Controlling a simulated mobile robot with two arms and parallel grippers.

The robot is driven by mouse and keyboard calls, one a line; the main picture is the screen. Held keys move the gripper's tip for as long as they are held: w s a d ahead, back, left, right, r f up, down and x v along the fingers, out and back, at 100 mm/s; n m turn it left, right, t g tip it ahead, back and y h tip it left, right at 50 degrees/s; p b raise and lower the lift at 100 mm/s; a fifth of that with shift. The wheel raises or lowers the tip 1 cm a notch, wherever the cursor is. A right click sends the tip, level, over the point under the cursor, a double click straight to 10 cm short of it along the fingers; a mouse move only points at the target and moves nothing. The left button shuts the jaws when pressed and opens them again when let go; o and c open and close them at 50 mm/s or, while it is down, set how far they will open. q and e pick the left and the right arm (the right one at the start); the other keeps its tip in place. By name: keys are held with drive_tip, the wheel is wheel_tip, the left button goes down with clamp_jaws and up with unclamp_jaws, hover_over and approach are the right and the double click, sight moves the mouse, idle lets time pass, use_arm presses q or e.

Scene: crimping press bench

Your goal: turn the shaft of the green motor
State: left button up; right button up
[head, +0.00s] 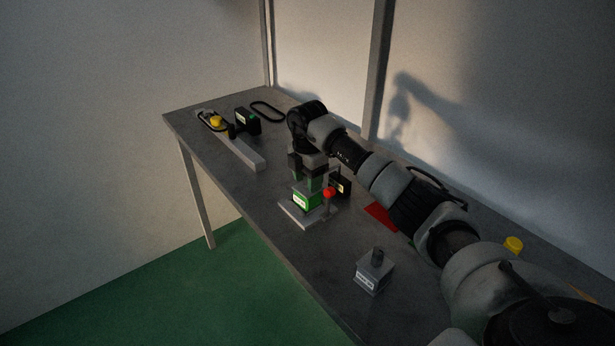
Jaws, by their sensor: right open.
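A green block with a pale label (307,201) stands on a grey base plate (292,217) near the table's front edge. It is the clearest green body in view, but I cannot tell for certain that it is the green motor. No shaft shows on it. A red ball (329,193) is at its right side. My right gripper (306,172) is open and points down just above the block, around or in front of a darker green upper part. I cannot tell if it touches. My left gripper is not in view.
A grey block with an upright dark stub (375,271) stands nearer on the table (325,262). A black box (247,121), yellow pulley (216,121), grey bar (244,155) and black belt (267,111) lie at the far end. A red patch (380,216) and yellow piece (513,244) flank my arm.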

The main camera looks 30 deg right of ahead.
drive_tip(key=shift+c, duration=0.6)
clamp_jaws()
drive_tip(key=shift+n, duration=0.3)
